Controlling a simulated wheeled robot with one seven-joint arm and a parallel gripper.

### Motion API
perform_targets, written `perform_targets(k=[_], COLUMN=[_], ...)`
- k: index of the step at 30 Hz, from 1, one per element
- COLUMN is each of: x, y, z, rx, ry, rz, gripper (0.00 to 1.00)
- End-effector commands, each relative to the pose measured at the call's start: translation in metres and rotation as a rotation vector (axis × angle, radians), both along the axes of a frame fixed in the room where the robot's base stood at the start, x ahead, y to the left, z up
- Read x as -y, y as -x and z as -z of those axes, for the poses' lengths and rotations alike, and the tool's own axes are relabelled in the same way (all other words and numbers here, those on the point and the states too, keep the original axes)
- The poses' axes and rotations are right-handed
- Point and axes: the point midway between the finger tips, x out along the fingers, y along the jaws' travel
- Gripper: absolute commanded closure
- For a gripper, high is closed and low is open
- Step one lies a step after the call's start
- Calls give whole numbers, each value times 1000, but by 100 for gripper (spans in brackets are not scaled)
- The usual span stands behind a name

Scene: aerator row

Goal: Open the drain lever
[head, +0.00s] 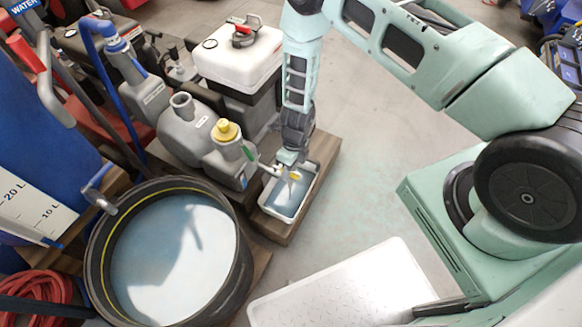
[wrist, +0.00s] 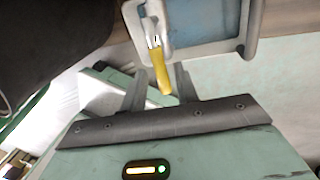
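The drain lever is a small yellow handle (wrist: 158,72) on a pale fitting (wrist: 153,25) in the wrist view. A small yellowish part, probably the same lever (head: 295,176), shows under my gripper in the head view, above a white tray of bluish water (head: 275,211). My gripper (wrist: 161,70) has its two dark fingers apart, one on each side of the yellow handle, with visible gaps. It does not appear to grip the handle. In the head view, my gripper (head: 288,162) points down over the tray, and its fingers are too small to make out.
A large black tub of water (head: 170,255) is at the lower left. The floor (head: 360,165) right of the tray is clear.

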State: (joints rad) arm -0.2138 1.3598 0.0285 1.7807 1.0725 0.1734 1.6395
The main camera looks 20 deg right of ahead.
Motion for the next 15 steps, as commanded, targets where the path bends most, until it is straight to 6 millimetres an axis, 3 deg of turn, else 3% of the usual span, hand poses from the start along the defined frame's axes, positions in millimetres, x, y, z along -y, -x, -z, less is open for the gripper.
perform_targets(k=[10, 15], x=[1, 4], y=[0, -4], z=[-2, -23], rx=[0, 4], ry=[1, 2], rz=[-2, -3], gripper=[64, 64])
